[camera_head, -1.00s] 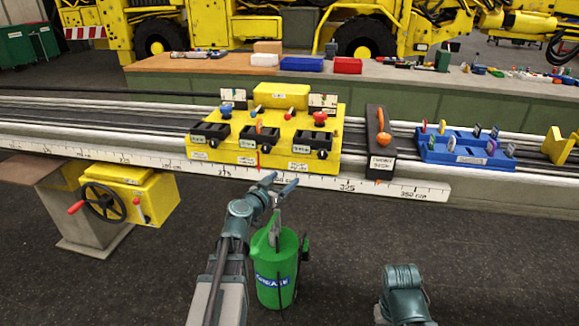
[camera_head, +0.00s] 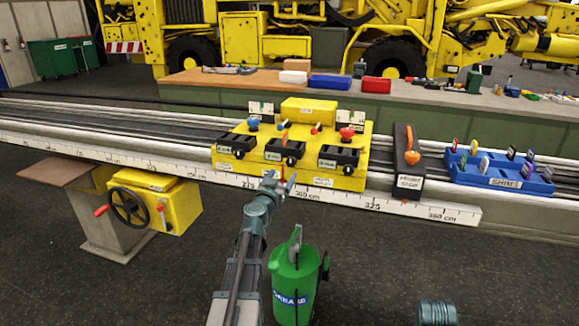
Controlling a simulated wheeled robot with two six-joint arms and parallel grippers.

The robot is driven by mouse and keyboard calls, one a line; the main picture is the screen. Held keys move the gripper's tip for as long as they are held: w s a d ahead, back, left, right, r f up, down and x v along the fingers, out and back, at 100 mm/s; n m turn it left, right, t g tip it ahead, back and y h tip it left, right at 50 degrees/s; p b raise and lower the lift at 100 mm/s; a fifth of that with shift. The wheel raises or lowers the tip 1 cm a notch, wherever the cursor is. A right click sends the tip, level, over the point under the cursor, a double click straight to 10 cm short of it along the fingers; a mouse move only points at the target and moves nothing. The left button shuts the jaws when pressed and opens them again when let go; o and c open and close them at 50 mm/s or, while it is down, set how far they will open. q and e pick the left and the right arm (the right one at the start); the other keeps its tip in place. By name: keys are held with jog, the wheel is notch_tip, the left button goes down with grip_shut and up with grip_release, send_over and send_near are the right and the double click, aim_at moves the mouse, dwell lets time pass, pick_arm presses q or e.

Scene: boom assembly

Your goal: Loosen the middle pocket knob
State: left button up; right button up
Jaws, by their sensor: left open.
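The yellow fixture (camera_head: 345,182) sits on the rail and carries three black pockets in a row. The middle pocket (camera_head: 285,147) has a small dark knob (camera_head: 291,161) on its front face and an orange lever above it. My left gripper (camera_head: 281,180) is open and empty, just in front of and below the middle pocket in the picture, with its fingers pointing toward the fixture. A gap shows between the fingertips and the knob, but its depth is hard to tell. My right gripper is out of view; only a bit of my right arm shows at the bottom.
A black block with an orange handle (camera_head: 409,148) and a blue shim tray (camera_head: 500,180) stand right of the fixture. A white ruler (camera_head: 400,206) runs along the rail's front. A green grease can (camera_head: 294,285) stands below. A handwheel (camera_head: 129,208) is at left.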

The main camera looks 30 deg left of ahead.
aim_at(290, 163)
pick_arm(q)
jog(key=x, duration=0.8)
jog(key=shift+w, duration=0.15)
jog(key=shift+c, duration=0.2)
grip_shut()
